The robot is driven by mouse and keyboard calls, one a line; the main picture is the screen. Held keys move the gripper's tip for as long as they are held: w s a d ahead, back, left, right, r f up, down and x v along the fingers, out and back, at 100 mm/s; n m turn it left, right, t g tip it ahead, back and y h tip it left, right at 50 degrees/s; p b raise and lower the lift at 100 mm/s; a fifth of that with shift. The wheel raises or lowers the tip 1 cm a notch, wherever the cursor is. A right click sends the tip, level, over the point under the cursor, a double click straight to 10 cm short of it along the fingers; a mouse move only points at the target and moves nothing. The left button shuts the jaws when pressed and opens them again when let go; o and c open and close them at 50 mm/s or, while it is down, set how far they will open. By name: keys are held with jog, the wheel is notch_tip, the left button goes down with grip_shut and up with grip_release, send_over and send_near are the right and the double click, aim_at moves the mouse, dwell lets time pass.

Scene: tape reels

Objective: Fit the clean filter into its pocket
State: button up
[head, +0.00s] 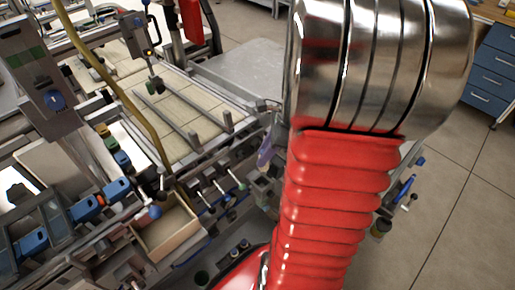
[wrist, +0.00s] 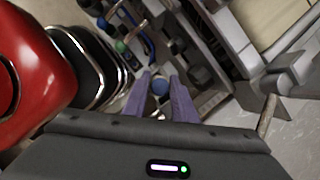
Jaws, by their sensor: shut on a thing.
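My gripper (wrist: 162,78) shows in the wrist view as two purple fingers. Whether the knob belongs to a lever or to a loose part cannot be told. In the head view one purple finger (head: 265,150) shows just left of my red arm, which hides the rest of the gripper and what it holds. I cannot make out a clean filter or its pocket in either view.
A row of levers, one with a pale green knob (head: 241,186), stands left of my arm. A wooden open box (head: 170,235) lies nearer. A tiled bed with rails (head: 185,125) lies behind. Blue drawers (head: 490,75) stand far right, with open floor (head: 465,190) before them.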

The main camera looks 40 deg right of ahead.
jog(key=shift+w+a, duration=0.15)
jog(key=shift+f, duration=0.2)
jog(key=shift+f, duration=5.7)
jog(key=shift+a+f, duration=0.1)
